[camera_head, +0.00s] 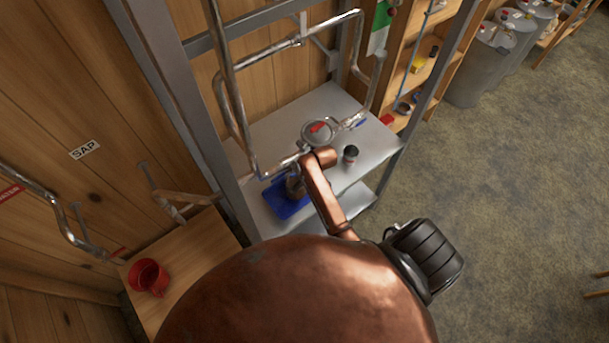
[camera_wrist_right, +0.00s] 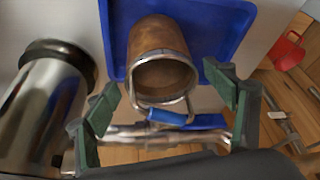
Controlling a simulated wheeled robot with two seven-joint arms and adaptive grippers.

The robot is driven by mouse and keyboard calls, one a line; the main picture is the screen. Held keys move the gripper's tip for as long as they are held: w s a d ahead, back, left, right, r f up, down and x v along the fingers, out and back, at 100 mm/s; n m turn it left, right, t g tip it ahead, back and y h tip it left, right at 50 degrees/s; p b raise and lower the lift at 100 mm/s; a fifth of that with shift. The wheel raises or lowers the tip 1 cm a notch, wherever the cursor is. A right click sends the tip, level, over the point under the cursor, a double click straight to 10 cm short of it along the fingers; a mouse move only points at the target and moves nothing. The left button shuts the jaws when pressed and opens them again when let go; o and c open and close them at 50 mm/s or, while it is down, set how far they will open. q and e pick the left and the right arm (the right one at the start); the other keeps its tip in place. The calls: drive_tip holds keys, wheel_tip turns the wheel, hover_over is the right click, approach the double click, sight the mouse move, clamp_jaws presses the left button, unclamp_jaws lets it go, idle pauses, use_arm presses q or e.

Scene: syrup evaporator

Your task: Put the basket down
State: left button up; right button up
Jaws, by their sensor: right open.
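The basket (camera_wrist_right: 158,42) is a brown cylinder with a metal rim and a wire handle with a blue grip (camera_wrist_right: 166,116). In the right wrist view its open mouth faces the camera, and it rests on the blue tray (camera_wrist_right: 228,22). In the head view the basket (camera_head: 294,187) shows partly beside my copper-coloured arm, on the blue tray (camera_head: 283,208). My right gripper (camera_wrist_right: 162,88) is open. Its green fingers are spread on either side of the basket and handle, with a visible gap on both sides. My left gripper is not in view.
A metal canister with a dark rim (camera_wrist_right: 45,105) stands close to the fingers. The metal shelf (camera_head: 280,130) carries a lidded metal part (camera_head: 320,131) and a small dark-topped jar (camera_head: 350,154). Pipes (camera_head: 240,95) frame it. A red jug (camera_head: 147,278) sits on a wooden surface.

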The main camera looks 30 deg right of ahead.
drive_tip(key=b+v, duration=0.1)
drive_tip(key=v, duration=0.8)
drive_tip(key=shift+r, duration=0.35)
drive_tip(key=shift+s, duration=0.1)
